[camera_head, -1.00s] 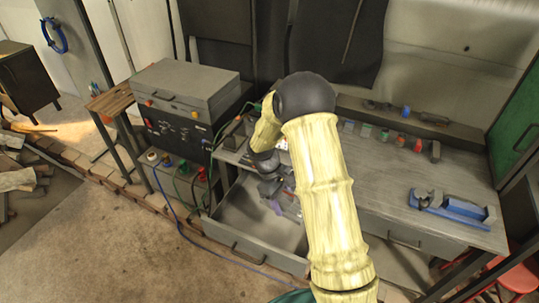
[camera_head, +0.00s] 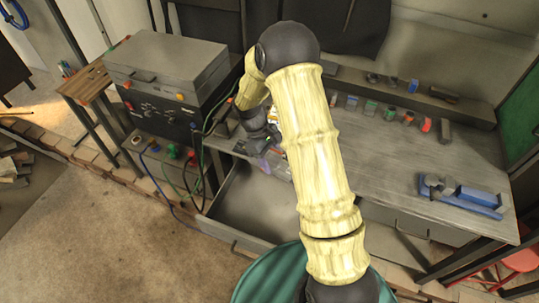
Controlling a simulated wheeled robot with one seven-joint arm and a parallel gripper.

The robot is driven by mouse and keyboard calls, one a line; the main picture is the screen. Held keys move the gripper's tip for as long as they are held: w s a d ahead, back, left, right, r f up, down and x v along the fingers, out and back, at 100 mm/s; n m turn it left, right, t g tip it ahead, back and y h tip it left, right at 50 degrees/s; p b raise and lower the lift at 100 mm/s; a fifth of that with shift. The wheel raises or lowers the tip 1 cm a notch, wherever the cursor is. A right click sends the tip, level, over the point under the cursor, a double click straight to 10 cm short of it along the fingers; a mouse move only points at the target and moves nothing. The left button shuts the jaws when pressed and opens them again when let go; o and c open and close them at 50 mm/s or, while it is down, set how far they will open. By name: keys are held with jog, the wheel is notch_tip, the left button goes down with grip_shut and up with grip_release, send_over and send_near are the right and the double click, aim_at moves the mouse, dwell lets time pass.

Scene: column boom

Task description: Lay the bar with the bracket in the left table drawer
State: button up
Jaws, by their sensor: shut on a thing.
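The left table drawer (camera_head: 240,208) is pulled open, and the part of its floor that shows is bare. My gripper (camera_head: 262,146) is at the table's left end, at the back of the open drawer in the picture. It is shut on the bar with the bracket (camera_head: 258,153), of which only a small purplish part shows below the jaws. My arm hides the rest of the bar and the right part of the drawer. I cannot tell whether the bar touches anything.
The grey table (camera_head: 390,165) carries a blue plane (camera_head: 460,195) at right and several small items along the back. A dark control box (camera_head: 165,95) with cables stands left of the drawer. A wooden side stand (camera_head: 90,82) is further left.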

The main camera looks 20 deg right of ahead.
jog(key=shift+s+d, duration=0.2)
jog(key=shift+s, duration=0.35)
jog(key=shift+w+f+b, duration=0.1)
jog(key=shift+f+b, duration=0.25)
jog(key=shift+w+a+f+b, duration=0.1)
jog(key=shift+a+f+b, duration=0.05)
jog(key=shift+f+b, duration=7.75)
jog(key=shift+f, duration=2.05)
jog(key=shift+f+b, duration=0.8)
jog(key=shift+f, duration=0.85)
jog(key=o, duration=1.4)
